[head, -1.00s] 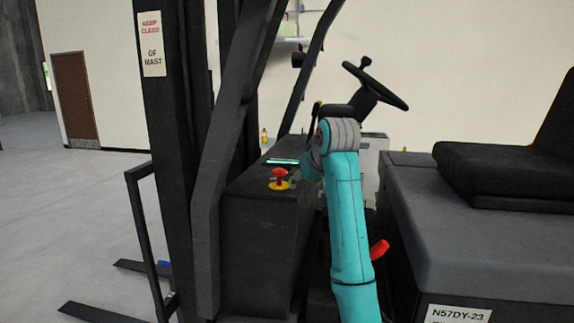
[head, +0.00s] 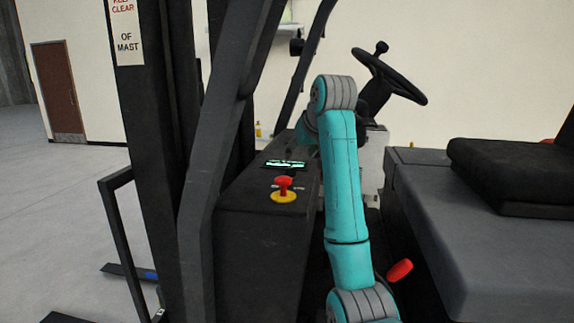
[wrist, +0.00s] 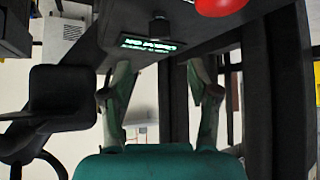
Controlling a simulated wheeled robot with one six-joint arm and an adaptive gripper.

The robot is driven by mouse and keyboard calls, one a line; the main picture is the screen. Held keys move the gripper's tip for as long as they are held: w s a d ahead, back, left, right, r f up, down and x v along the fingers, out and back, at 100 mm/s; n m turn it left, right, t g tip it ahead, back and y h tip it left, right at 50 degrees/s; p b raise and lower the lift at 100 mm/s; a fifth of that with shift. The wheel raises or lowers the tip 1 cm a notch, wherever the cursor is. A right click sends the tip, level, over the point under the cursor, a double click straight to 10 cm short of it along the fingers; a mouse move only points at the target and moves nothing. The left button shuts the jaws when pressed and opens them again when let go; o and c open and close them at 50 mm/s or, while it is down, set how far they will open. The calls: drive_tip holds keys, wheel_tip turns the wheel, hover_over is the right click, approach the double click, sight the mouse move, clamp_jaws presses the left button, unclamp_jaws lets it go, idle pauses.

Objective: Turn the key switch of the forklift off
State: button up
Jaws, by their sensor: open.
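The forklift's dark dash panel (head: 255,250) carries a lit green display (head: 284,164) and a red emergency knob on a yellow base (head: 284,190). In the wrist view, which looks upside down, the display (wrist: 148,44) and part of the red knob (wrist: 220,6) show at the top. A small dark round stub (wrist: 159,27) beside the display may be the key switch; I cannot make out a key. My gripper (wrist: 160,93) is open, its fingers spread below the display in the picture, with nothing between them. In the head view my arm hides the gripper.
The steering wheel (head: 390,77) stands behind my arm. Mast post (head: 150,130) and slanted frame bar (head: 225,110) flank the panel on the left. The black seat (head: 510,165) and a red handle (head: 399,270) are at the right. Open floor lies left of the mast.

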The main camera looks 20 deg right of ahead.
sight(291, 168)
drive_tip(key=x, duration=1)
drive_tip(key=shift+w+f, duration=0.2)
clamp_jaws()
